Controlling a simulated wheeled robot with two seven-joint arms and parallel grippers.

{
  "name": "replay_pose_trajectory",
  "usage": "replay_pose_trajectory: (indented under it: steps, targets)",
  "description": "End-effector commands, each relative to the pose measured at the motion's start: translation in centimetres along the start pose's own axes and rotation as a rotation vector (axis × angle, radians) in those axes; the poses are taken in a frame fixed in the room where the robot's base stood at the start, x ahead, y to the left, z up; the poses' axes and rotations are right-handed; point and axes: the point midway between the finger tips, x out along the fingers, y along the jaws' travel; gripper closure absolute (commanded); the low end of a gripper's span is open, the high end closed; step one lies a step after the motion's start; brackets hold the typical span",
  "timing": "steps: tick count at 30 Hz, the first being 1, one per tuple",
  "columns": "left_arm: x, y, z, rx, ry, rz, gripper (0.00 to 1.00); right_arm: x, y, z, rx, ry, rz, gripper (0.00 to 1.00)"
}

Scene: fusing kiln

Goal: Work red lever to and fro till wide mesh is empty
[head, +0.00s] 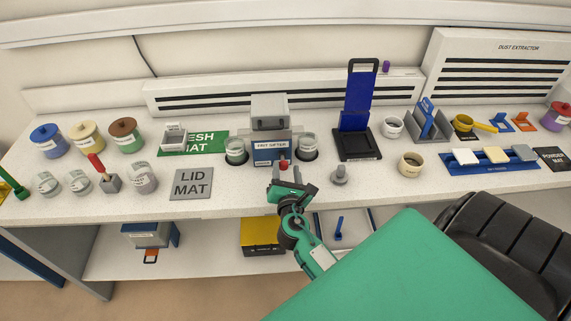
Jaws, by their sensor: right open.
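The frit sifter (271,151) is a grey box with a blue-and-white label at the middle back of the bench. A grey hopper (269,108) sits on top of it. The small red lever end (283,165) shows at its lower front. My right gripper (288,181) is open, just in front of the red lever, with nothing seen in it; I cannot tell whether it touches the lever. A grey square frame (173,140) sits on the green mesh mat (209,145). I cannot tell which part is the wide mesh or what it holds. My left gripper is out of view.
Glass jars (236,155) and (307,150) flank the sifter. A grey lid mat (192,184) lies front left, and a grey knobbed piece (339,176) stands right of my gripper. A blue upright panel on a black stand (357,142) rises further right. Bare bench lies around the lid mat.

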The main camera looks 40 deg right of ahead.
Motion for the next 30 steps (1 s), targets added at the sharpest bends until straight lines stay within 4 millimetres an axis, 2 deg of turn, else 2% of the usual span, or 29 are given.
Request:
replay_pose_trajectory:
  steps: [1, 6, 12, 18, 27, 30]
  targets:
    - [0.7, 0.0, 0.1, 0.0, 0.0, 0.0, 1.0, -1.3, -0.2, -0.4, 0.001, 0.002, 0.0, 0.53]
    - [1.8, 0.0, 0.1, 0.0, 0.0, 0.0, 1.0, -4.9, -0.3, -0.3, 0.002, 0.002, -0.002, 0.53]
    - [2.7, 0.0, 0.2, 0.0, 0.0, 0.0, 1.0, -8.0, -0.3, -0.2, 0.002, 0.001, -0.002, 0.53]
    - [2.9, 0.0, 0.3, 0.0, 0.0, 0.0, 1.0, -9.2, -0.2, 0.0, 0.001, 0.0, -0.002, 0.53]
    - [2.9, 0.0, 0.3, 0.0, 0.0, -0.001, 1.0, -9.3, -0.2, 0.1, 0.001, -0.001, -0.002, 0.53]
    - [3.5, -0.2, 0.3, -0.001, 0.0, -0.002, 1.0, -9.3, -0.2, -0.2, 0.003, -0.001, -0.003, 0.53]
